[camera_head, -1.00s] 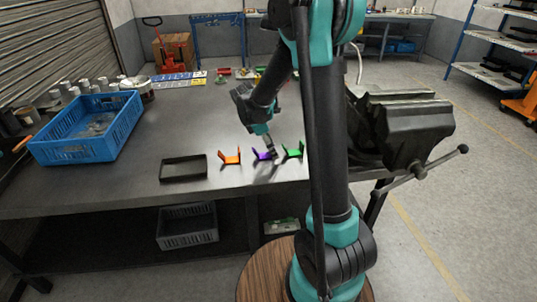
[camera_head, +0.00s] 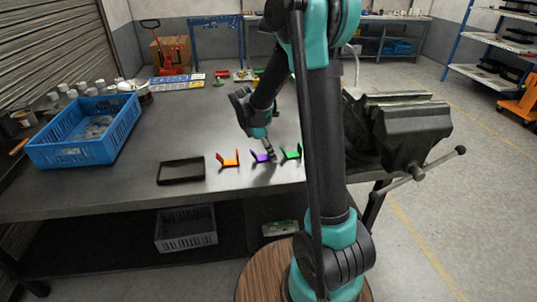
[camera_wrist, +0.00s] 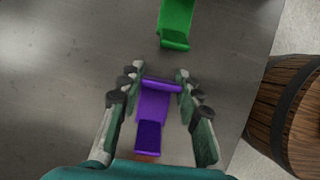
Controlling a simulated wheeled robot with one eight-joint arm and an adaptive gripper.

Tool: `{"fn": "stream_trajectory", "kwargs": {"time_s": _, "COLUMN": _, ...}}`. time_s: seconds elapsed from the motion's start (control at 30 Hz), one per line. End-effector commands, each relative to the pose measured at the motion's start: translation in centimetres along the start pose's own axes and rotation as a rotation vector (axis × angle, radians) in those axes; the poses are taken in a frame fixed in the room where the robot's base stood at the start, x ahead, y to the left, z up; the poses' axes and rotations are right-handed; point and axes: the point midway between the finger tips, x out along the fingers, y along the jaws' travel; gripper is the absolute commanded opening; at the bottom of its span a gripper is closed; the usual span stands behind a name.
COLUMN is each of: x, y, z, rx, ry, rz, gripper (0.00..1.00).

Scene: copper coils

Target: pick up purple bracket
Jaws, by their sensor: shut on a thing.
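The purple bracket (camera_head: 260,156) is at the front part of the grey bench, between an orange bracket (camera_head: 229,161) and a green bracket (camera_head: 291,153). My gripper (camera_head: 270,153) reaches down to it from above. In the wrist view my gripper (camera_wrist: 157,88) has a finger on each side of the purple bracket (camera_wrist: 154,104) and is shut on it. Any gap under the bracket cannot be made out. The green bracket (camera_wrist: 176,22) lies ahead of the fingers, apart from them. The orange one is mostly hidden behind my gripper's body in the wrist view.
A black tray (camera_head: 181,180) lies left of the orange bracket. A blue crate (camera_head: 82,145) stands at the bench's left. A large vise (camera_head: 412,130) is at the right end. The bench's front edge is close to the brackets. A wooden barrel (camera_wrist: 290,115) shows beyond the edge.

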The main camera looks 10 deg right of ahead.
Motion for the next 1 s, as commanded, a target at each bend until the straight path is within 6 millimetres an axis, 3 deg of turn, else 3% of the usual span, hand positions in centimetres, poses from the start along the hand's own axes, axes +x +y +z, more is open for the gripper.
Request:
{"fn": "stream_trajectory", "kwargs": {"time_s": 0.17, "x": -0.6, "y": 0.0, "z": 0.2, "rx": 0.0, "ry": 0.0, "rz": 0.0, "gripper": 0.03}}
{"fn": "stream_trajectory", "kwargs": {"time_s": 0.37, "x": -3.0, "y": -0.1, "z": 1.2, "rx": 0.0, "ry": 0.0, "rz": 0.0, "gripper": 0.03}}
{"fn": "stream_trajectory", "kwargs": {"time_s": 0.8, "x": -13.4, "y": -0.1, "z": 5.6, "rx": 0.0, "ry": 0.0, "rz": 0.0, "gripper": 0.03}}
{"fn": "stream_trajectory", "kwargs": {"time_s": 1.0, "x": -16.7, "y": 0.0, "z": 6.9, "rx": 0.0, "ry": 0.0, "rz": 0.0, "gripper": 0.03}}
